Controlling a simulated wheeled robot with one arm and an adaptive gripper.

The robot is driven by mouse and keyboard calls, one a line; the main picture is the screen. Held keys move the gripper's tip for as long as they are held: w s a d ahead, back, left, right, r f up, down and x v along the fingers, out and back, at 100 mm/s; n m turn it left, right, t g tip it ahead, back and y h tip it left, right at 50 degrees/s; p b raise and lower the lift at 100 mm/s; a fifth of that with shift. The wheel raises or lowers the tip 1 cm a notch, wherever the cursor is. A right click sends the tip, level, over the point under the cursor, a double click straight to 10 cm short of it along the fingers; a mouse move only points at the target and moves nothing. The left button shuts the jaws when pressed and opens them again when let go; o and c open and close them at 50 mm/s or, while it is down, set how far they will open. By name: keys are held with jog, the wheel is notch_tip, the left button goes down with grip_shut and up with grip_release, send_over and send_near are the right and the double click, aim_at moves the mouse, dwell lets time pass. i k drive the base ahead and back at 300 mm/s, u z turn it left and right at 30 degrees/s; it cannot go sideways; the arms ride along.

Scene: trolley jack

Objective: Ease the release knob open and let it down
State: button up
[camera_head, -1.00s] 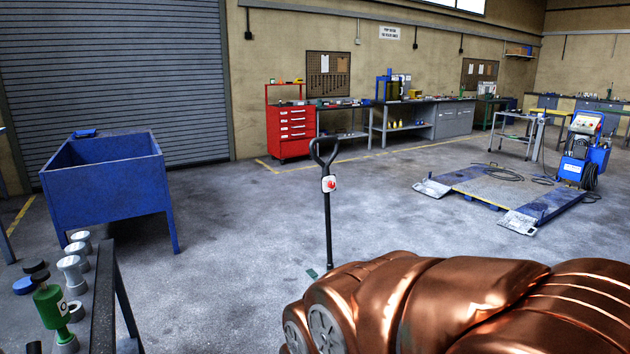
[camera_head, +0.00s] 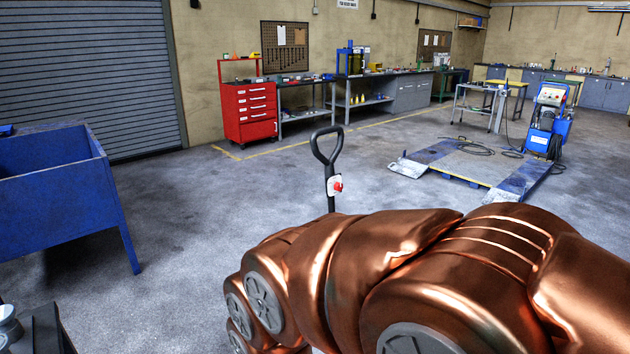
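The black jack handle (camera_head: 329,168) stands upright with a loop grip at its top, in the middle of the head view. A small white plate with a red knob (camera_head: 337,187) sits on the handle below the loop. I take the red part to be the release knob; its setting is too small to tell. The lower handle and any jack body are hidden behind my copper-coloured arm, which fills the lower right. My gripper is not in the frame.
A blue bin on legs (camera_head: 58,178) stands at the left. A red tool cabinet (camera_head: 249,112) and workbenches line the back wall. A blue lift platform (camera_head: 470,165) lies on the floor at the right. The grey floor between is clear.

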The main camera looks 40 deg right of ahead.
aim_at(339, 186)
jog(key=i, duration=0.2)
jog(key=z, duration=1.35)
jog(key=i, duration=0.65)
jog(key=z, duration=0.15)
